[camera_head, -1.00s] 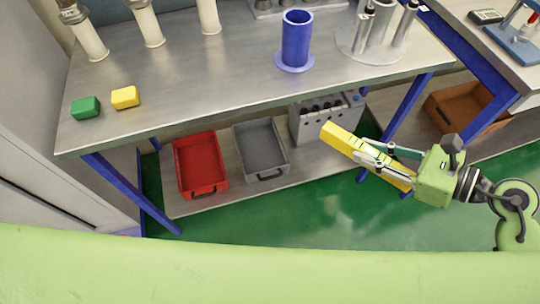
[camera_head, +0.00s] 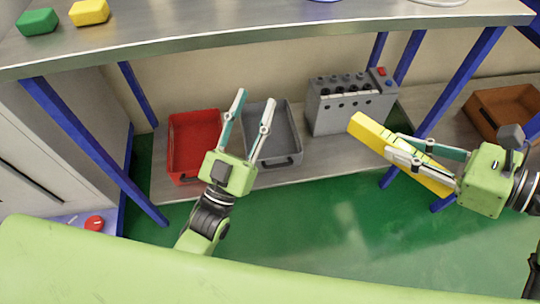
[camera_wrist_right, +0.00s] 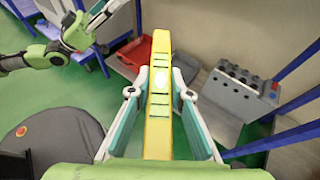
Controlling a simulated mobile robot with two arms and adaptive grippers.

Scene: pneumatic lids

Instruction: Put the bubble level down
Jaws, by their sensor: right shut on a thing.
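The bubble level is a long yellow bar (camera_head: 372,135), held tilted in front of the lower shelf in the head view. My right gripper (camera_head: 392,147) is shut on it. In the right wrist view the bubble level (camera_wrist_right: 158,85) runs lengthwise between the two fingers, with its far end sticking out beyond them. My left gripper (camera_head: 254,112) is open and empty, its fingers spread in front of the grey tray. It also shows at the upper left of the right wrist view (camera_wrist_right: 98,14).
A red bin (camera_head: 178,160), a grey tray (camera_head: 283,158) and a grey box with knobs (camera_head: 345,112) stand on the lower shelf (camera_head: 325,157). A brown crate (camera_head: 490,112) is at right. Green and yellow blocks lie on the bench top (camera_head: 190,22). Blue legs flank the shelf.

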